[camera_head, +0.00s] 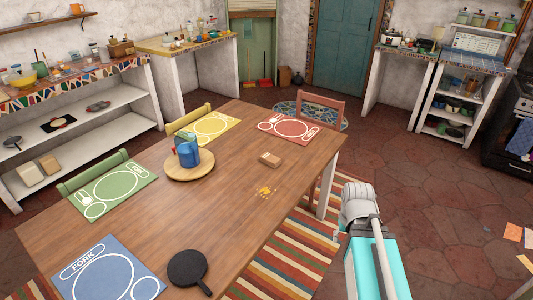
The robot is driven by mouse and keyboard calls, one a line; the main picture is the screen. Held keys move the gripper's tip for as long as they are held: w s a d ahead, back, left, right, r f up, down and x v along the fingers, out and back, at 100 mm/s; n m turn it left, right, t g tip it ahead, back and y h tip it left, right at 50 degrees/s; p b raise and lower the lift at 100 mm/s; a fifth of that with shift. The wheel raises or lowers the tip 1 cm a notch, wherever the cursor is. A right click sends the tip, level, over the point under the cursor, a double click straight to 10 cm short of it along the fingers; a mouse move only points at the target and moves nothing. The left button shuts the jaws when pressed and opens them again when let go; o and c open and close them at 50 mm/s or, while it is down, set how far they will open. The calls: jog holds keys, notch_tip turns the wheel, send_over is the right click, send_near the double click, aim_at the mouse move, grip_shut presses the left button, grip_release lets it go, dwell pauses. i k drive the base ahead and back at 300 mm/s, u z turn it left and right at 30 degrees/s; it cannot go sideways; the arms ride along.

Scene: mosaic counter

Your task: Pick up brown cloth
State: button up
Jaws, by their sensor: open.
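A small tan-brown folded piece (270,159), which looks like the brown cloth, lies on the wooden table (225,215). It is right of the round wooden board and just below the red placemat. Nothing covers it. Part of my arm shows at the lower right, beside the table's right edge and apart from the cloth. I cannot make out my gripper's fingers in this view.
Yellow crumbs or a spill (265,191) lie near the cloth. A blue pitcher (187,153) stands on the round board (203,172). A black pan (188,268) lies at the front. A red chair (321,108) stands at the far end. Floor at right is mostly clear.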

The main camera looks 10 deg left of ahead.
aim_at(268, 158)
jog(key=u, duration=0.25)
jog(key=i, duration=1.3)
jog(key=u, duration=0.35)
